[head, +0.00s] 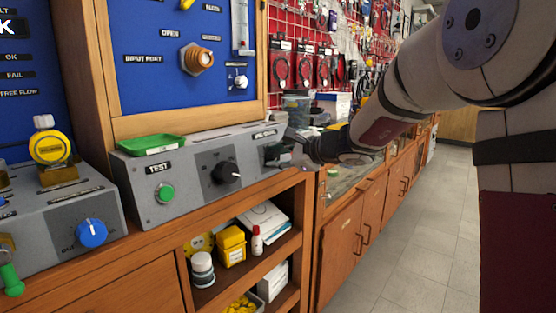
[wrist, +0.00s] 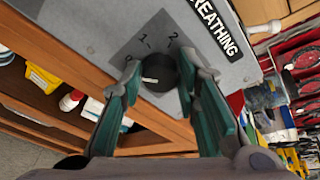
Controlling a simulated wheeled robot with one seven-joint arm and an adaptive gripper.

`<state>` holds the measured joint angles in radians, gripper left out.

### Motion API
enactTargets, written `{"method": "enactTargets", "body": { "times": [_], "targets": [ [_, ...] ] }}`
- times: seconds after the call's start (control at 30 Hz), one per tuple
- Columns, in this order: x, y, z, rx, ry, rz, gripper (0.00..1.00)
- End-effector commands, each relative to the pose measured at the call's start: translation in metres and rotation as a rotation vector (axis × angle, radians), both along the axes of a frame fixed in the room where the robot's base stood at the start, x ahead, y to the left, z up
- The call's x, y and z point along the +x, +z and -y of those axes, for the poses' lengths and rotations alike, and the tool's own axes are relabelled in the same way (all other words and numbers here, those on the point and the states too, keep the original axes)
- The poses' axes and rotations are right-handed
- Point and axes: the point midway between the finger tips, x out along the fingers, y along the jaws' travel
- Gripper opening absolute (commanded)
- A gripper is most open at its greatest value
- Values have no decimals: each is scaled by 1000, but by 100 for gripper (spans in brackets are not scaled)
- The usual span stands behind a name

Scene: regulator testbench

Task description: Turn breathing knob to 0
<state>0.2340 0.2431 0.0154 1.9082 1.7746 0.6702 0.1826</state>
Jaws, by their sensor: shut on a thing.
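The breathing knob (wrist: 160,66) is a round black knob with a white pointer line on a grey panel, under the BREATHING label (wrist: 213,28) in the wrist view. Marks 1 and 2 show above it, with another mark at its left partly covered by a finger. The white line lies nearly level, left of the knob's middle; I cannot tell exactly which mark it points to. My gripper (wrist: 158,80) is shut on the knob, one teal finger on each side. In the head view my gripper (head: 284,153) is at the right end of the grey test box (head: 190,196) and hides this knob.
A second black knob (head: 227,172), a green TEST button (head: 166,192) and a green tray (head: 152,144) are on the box. A blue knob (head: 91,233) is on another unit at left. Shelves below hold a yellow box (head: 231,247) and bottles. Floor at right is clear.

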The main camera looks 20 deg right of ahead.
Motion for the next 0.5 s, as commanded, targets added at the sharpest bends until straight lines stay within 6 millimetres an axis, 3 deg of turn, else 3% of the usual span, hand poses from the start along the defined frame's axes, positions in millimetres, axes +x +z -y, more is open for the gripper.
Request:
{"method": "enactTargets", "body": {
  "times": [0.23,0.27,0.3,0.33,0.5],
  "targets": [
    [0,-1,0,-2,1,-2,1],
    [0,-1,0,-2,1,-2,36],
    [0,-1,0,-2,1,-2,45],
    [0,-1,0,-2,1,-2,50],
    [0,-1,0,-1,1,-2,50]
  ]
}}
